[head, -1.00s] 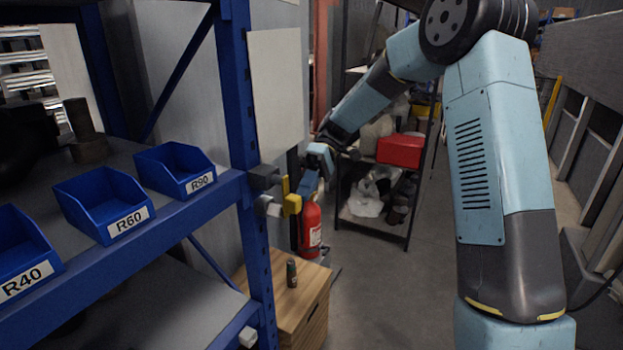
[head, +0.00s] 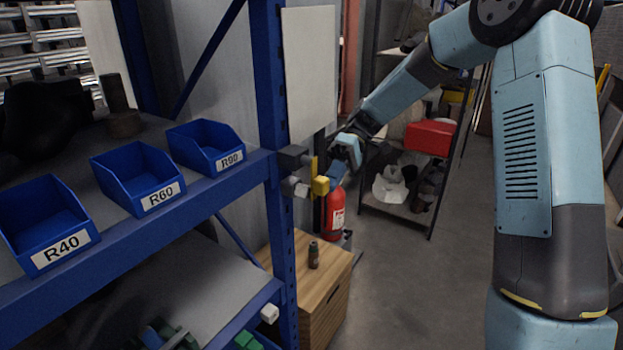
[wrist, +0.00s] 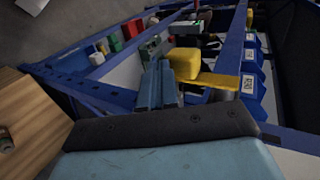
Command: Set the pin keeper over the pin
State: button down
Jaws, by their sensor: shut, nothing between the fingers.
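A yellow piece with a block and a flat bar, which may be the pin keeper (head: 320,185), is at the blue rack post beside grey and white blocks. It also shows in the wrist view (wrist: 184,63). My gripper (head: 338,173) is just to its right in the head view. In the wrist view my two blue fingers (wrist: 160,68) lie side by side, shut and empty, left of the yellow block. I cannot tell whether they touch it. I cannot make out the pin; it may be hidden by the yellow piece or the blocks.
Blue bins (head: 137,177) labelled R40, R60 and R90 stand on the rack shelf at left. A wooden crate (head: 325,287) with a small dark cylinder (head: 313,255) is below the gripper. A red extinguisher (head: 335,213) stands behind.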

jog(key=w+d, duration=0.6)
jog(key=w, duration=0.6)
jog(key=shift+w+d, duration=0.15)
jog(key=shift+d, duration=0.2)
jog(key=s+d+r+m+t+h, duration=0.2)
jog(key=s+d+r+m+t, duration=0.15)
jog(key=s+r, duration=0.35)
jog(key=s+d+r+m+t+h, duration=0.25)
jog(key=s+d+r+t, duration=0.2)
jog(key=s, duration=0.45)
jog(key=s+d+m+t, duration=0.3)
jog(key=s+d+t, duration=0.1)
jog(key=s, duration=0.4)
jog(key=s+d+m+t+h, duration=0.1)
jog(key=s+d+m+t, duration=0.2)
jog(key=s, duration=0.5)
jog(key=shift+s+d+r+t, duration=0.3)
jog(key=shift+d+t, duration=0.3)
jog(key=shift+d, duration=0.6)
jog(key=shift+h, duration=0.25)
